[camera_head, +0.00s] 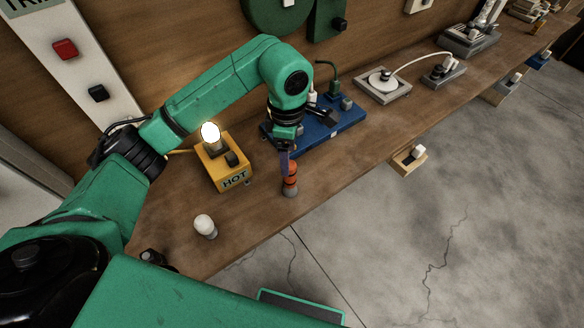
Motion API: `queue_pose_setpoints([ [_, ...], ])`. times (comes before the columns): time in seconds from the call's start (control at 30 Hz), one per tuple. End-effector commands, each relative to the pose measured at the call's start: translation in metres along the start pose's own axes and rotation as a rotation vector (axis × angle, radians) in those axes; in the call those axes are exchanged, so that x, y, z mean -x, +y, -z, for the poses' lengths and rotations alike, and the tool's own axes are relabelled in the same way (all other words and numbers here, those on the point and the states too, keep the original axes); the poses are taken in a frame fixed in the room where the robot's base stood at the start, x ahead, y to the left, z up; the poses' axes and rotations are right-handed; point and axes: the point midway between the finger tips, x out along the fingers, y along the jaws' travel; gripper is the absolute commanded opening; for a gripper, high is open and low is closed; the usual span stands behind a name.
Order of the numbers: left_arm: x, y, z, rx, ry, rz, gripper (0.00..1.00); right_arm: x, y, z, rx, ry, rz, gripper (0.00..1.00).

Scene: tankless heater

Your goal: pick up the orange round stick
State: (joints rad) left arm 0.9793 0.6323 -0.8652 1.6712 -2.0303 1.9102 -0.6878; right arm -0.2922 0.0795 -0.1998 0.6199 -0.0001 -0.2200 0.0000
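The orange round stick (290,181) stands upright on the wooden bench, near its front edge, with a grey round lower end. My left gripper (287,156) points down from the green arm, right at the top of the stick. The fingers are small and dark here and overlap the stick's upper part, so I cannot tell whether they are closed on it. My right gripper is not in view.
A yellow box marked HOT (229,178) with a lit bulb stands left of the stick. A loose white bulb (205,226) is nearer the front-left edge. A blue board (340,125) with fittings lies behind my gripper. The bench right of the stick is mostly bare.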

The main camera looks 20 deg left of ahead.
Motion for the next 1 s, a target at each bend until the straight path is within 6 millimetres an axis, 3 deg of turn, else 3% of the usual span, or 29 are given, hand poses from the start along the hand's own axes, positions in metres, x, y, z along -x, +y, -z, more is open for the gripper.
queue_pose_setpoints([
  [0.03, -0.007, -0.001, 0.0, 0.0, 0.001, 0.007, 0.76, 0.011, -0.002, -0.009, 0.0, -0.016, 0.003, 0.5],
  [0.2, -0.04, 0.0, 0.0, 0.001, -0.001, 0.001, 0.76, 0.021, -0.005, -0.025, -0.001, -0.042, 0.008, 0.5],
  [0.27, -0.047, 0.0, -0.001, 0.001, -0.001, 0.003, 0.76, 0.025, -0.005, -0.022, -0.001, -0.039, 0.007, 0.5],
  [0.4, -0.069, 0.001, -0.003, 0.001, -0.001, 0.005, 0.76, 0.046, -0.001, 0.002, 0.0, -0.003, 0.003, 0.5],
  [0.5, -0.09, 0.002, -0.003, 0.001, -0.001, 0.003, 0.76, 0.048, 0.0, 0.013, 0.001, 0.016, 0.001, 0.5],
  [0.73, -0.099, 0.003, -0.003, -0.001, -0.001, -0.002, 0.76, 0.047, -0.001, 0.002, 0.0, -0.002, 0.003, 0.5],
  [0.77, -0.099, 0.003, -0.003, -0.001, -0.001, -0.002, 0.72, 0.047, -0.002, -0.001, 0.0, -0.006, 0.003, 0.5],
  [0.93, -0.098, 0.003, -0.003, -0.001, -0.001, -0.002, 0.07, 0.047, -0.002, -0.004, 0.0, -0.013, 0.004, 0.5],
  [0.97, -0.098, 0.003, -0.003, 0.0, -0.001, -0.002, 0.0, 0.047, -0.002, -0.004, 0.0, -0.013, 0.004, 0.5],
  [1.0, -0.098, 0.003, -0.003, 0.0, -0.001, -0.002, 0.0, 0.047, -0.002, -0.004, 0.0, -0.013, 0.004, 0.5],
])
